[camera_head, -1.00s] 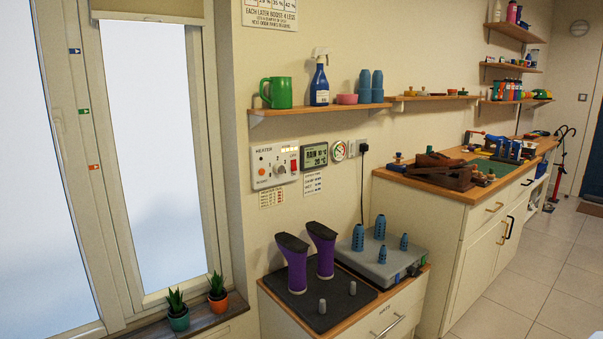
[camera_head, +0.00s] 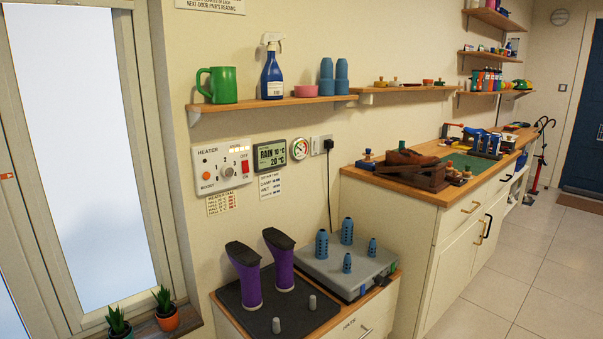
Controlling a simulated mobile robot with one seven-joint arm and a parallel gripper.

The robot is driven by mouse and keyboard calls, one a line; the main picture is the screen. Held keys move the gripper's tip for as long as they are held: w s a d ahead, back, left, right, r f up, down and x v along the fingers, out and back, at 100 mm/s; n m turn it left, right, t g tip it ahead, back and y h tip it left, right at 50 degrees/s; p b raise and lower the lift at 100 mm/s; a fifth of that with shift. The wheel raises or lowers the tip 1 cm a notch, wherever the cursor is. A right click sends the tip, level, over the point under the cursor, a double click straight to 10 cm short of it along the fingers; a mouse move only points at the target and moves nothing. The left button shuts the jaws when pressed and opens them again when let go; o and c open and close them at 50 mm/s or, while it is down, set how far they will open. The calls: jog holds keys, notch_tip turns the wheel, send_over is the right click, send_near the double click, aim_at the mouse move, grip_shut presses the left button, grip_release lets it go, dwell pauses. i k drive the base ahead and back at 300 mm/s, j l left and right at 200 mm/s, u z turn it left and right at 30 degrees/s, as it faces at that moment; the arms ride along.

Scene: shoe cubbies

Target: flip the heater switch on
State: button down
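The heater panel (camera_head: 223,166) is a white box on the wall, below the shelf with the green mug. It has a round dial (camera_head: 228,171) with numbers around it and an orange button (camera_head: 206,175) marked BOOST at its left. The red heater switch (camera_head: 245,167) sits at the panel's right side, with OFF printed above it and ON below it. The picture is too small to tell which way the switch is tipped. My gripper is not in view.
A wooden shelf (camera_head: 228,105) above the panel holds a green mug (camera_head: 217,85), a blue spray bottle (camera_head: 272,70) and cups. Below stands a low cabinet with purple boots (camera_head: 280,262) and a grey drying rack (camera_head: 345,270). Floor (camera_head: 512,262) is clear at the right.

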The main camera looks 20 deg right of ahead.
aim_at(245, 165)
jog(key=i+l+z, duration=0.35)
jog(key=i+l, duration=1.05)
jog(key=i, duration=0.15)
jog(key=z, duration=0.05)
